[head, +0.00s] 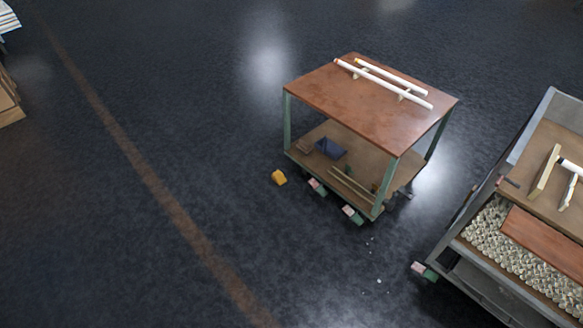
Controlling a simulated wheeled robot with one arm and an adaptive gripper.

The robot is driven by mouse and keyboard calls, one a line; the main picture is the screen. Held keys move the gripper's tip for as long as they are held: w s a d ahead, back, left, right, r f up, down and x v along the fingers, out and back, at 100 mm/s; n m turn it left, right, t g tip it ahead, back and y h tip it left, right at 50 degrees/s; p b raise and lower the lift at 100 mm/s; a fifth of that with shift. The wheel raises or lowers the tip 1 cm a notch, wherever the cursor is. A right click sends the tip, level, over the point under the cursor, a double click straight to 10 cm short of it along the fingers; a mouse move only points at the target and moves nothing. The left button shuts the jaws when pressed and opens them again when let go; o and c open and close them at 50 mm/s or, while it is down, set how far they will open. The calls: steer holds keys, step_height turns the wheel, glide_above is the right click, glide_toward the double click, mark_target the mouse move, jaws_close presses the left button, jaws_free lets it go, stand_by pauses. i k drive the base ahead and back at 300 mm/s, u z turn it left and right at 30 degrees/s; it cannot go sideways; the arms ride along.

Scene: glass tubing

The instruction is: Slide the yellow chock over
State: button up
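The yellow chock (279,177) is a small block on the dark floor. It sits just off the left corner of a wooden-topped cart (335,105) with green legs, apart from the cart's near wheels. My gripper is not visible in the head view.
White tubes (385,83) lie on the cart's top, and a blue item (330,148) sits on its lower shelf. A grey-framed cart (462,215) stands at the right. Small bright bits (378,281) lie on the floor between them. The floor left of the chock is clear.

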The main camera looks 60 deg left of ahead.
mark_target(278, 176)
steer(key=u, duration=2.65)
steer(key=i, duration=1.15)
steer(key=u, duration=0.45)
steer(key=i, duration=1.75)
steer(key=z, duration=0.65)
steer(key=i, duration=0.7)
steer(key=z, duration=0.2)
